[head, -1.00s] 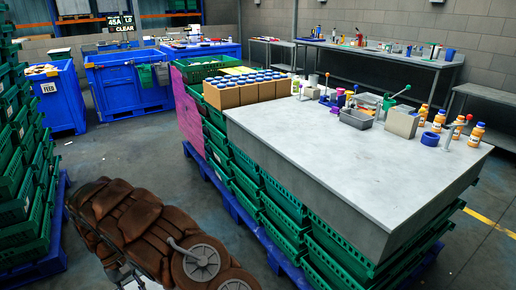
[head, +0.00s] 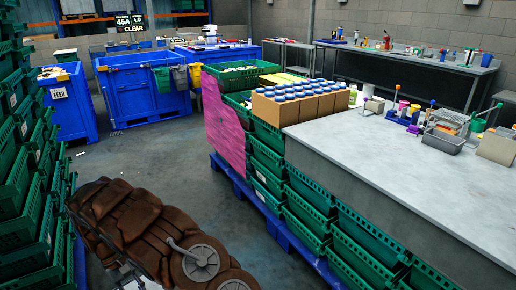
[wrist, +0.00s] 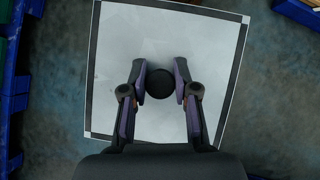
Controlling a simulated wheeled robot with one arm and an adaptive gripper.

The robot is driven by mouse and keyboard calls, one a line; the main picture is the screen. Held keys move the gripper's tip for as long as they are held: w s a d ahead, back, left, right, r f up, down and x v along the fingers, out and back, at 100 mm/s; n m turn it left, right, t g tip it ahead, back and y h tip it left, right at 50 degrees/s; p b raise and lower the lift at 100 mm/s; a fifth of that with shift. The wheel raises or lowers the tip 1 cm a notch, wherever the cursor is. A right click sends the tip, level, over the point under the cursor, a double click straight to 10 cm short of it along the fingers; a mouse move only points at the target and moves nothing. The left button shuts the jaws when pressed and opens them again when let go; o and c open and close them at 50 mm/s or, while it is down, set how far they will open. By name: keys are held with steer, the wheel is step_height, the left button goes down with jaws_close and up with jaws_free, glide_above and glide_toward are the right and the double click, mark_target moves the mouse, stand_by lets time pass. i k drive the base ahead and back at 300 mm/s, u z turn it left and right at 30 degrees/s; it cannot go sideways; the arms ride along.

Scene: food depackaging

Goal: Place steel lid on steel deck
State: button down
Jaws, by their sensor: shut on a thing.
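In the wrist view, my gripper (wrist: 159,78) is shut on the round black knob (wrist: 159,90) of the steel lid. The steel lid (wrist: 207,38) is a pale grey square plate with dark edges, and it hangs below the fingers with the floor beyond it. The steel deck (head: 410,165) is the broad grey slab on green crates at the right of the head view; its right part runs out of the picture. The head view does not clearly show my gripper or the lid.
A carton of blue-capped jars (head: 300,100) stands at the deck's far left end. Tools and a grey tray (head: 443,140) sit along the deck's back. Stacked green crates (head: 30,170) rise at left. Blue bins (head: 140,88) stand behind. Open floor (head: 150,150) lies between.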

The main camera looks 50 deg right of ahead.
mark_target(383, 128)
steer(key=i, duration=1.65)
steer(key=z, duration=2.95)
